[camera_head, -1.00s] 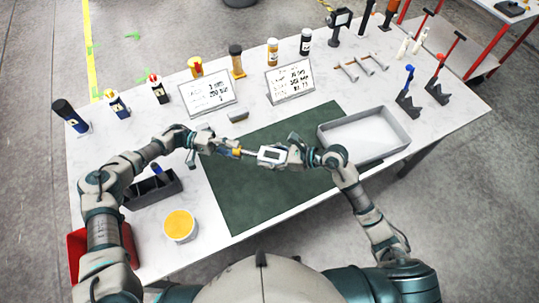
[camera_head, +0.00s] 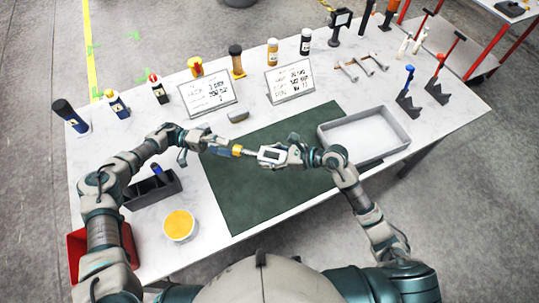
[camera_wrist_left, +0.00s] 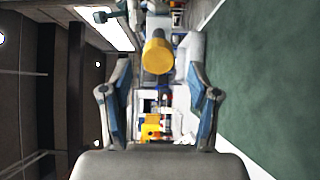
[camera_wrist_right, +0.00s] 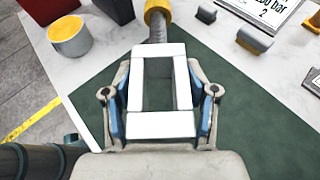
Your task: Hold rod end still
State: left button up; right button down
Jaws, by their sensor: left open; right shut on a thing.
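A white rectangular frame (camera_wrist_right: 183,80) is held in my right gripper (camera_wrist_right: 157,88), whose fingers press on its two long sides. It also shows over the green mat in the head view (camera_head: 271,155). A grey threaded rod (camera_wrist_right: 157,27) runs from its far end to a yellow collar (camera_wrist_right: 156,7). In the head view the yellow collar (camera_head: 237,150) is on the left, near my left gripper (camera_head: 222,149). In the left wrist view the yellow end (camera_wrist_left: 157,57) appears beyond and between the fingers of my left gripper (camera_wrist_left: 160,78), which are spread apart without visible contact.
A green mat (camera_head: 270,195) lies below the hands. A grey tray (camera_head: 405,137) stands right, a dark divided bin (camera_head: 165,190) and yellow-topped tub (camera_head: 180,225) left. Two printed signs (camera_head: 208,93) (camera_head: 290,80), a small grey block (camera_head: 238,116) and several bottles stand behind.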

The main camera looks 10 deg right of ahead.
pick_arm(q)
jog(key=shift+v, duration=0.85)
jog(key=shift+c, duration=0.3)
jog(key=shift+v, duration=1.75)
jog(key=shift+c, duration=0.2)
jog(key=shift+s+d, duration=0.1)
jog(key=x, duration=0.8)
